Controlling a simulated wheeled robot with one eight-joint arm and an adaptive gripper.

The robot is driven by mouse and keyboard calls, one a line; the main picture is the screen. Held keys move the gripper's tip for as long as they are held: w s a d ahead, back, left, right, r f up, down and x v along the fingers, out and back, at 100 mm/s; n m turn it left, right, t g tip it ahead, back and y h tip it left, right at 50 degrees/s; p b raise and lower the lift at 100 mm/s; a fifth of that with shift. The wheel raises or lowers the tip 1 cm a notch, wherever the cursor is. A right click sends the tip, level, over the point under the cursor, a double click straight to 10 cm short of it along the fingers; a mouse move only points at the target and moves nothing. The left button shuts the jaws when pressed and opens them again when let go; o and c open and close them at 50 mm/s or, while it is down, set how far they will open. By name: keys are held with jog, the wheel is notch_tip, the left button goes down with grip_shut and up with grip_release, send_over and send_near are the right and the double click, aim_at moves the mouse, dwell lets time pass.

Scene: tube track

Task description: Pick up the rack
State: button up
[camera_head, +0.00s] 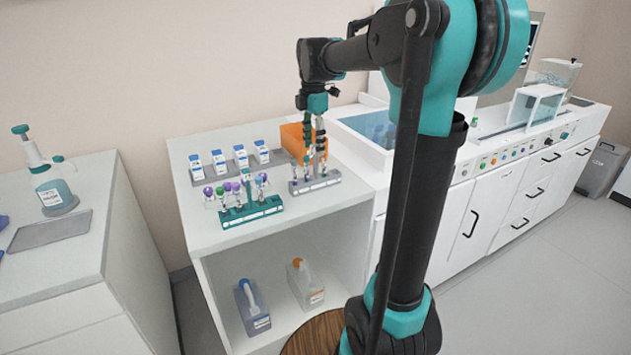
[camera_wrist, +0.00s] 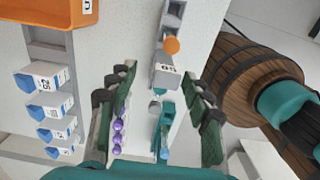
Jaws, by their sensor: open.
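Two tube racks stand on the white shelf top. The teal rack (camera_head: 252,211) holds several tubes, many with purple caps, and is at the left front. The grey rack (camera_head: 316,183) is farther right, near the orange bin. My gripper (camera_head: 316,158) points down over the grey rack, its fingers hiding part of it. In the wrist view my gripper (camera_wrist: 163,78) is open, one finger on each side. The labelled end of the grey rack (camera_wrist: 167,76) appears between the fingertips; I cannot tell whether they touch it. Part of the teal rack (camera_wrist: 168,117) and purple caps show behind it.
An orange bin (camera_head: 293,141) stands just behind the grey rack. Several small white-and-blue boxes (camera_head: 240,156) line the back. Two bottles (camera_head: 305,283) stand on the lower shelf. A sink counter (camera_head: 378,153) adjoins at right. The shelf top's front right is clear.

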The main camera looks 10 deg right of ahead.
send_over(315, 177)
jog(key=shift+w+d+f, duration=0.1)
jog(key=shift+w+f, duration=0.05)
jog(key=shift+f, duration=1.3)
jog(key=shift+w+f, duration=0.1)
jog(key=shift+f, duration=1.35)
jog(key=shift+c, duration=0.5)
grip_shut()
